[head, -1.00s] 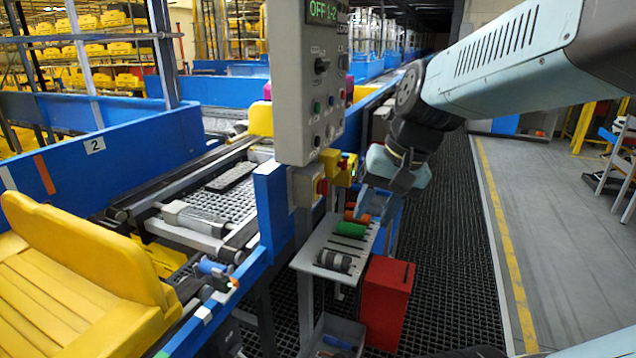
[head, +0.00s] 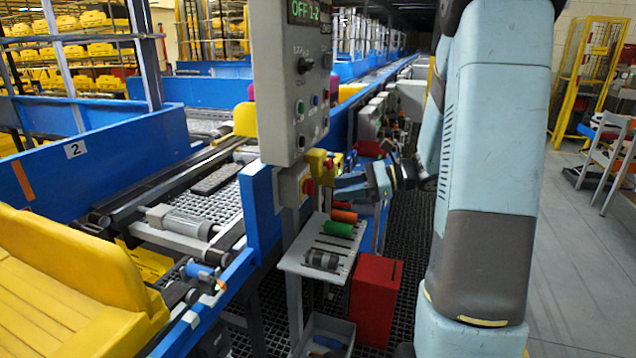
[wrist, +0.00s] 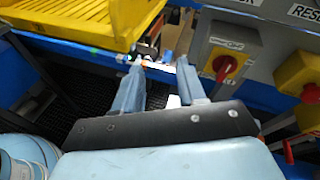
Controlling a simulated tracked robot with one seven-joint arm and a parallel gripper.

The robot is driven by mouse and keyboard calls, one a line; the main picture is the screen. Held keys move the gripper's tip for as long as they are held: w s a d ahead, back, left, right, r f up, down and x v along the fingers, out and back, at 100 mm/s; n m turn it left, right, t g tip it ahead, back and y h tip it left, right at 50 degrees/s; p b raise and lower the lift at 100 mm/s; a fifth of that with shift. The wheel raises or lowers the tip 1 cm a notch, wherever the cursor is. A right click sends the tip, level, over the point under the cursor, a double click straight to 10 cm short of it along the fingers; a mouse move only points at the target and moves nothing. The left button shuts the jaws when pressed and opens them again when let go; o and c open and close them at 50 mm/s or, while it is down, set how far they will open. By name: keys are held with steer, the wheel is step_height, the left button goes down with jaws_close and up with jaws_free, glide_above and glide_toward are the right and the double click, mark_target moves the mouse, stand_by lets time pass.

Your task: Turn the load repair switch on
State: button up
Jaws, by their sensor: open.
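A red rotary switch (wrist: 225,68) on a yellow plate is on a grey box to the right of my fingers in the wrist view. In the head view the red switch (head: 309,187) is on the post below the hanging grey control panel (head: 280,90). I cannot read which switch is labelled load repair. The panel has a display reading "OFF 1-2", a dark selector knob and several small buttons. My gripper (wrist: 160,65) is open and empty, its fingers apart from the switch. In the head view my gripper (head: 350,184) is just right of the switch.
A yellow box with a red button (wrist: 306,85) is right of the switch. A yellow tray (wrist: 85,22) lies upper left in the wrist view. Below my gripper stand a slotted shelf (head: 300,264) with rollers and a red bin (head: 376,290).

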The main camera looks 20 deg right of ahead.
mark_target(314, 180)
steer(key=w+d+f+m+t, duration=0.5)
steer(key=w+d+m+t, duration=0.1)
steer(key=d, duration=0.2)
steer(key=x, duration=1.3)
steer(key=shift+a+r, duration=0.2)
jaws_close()
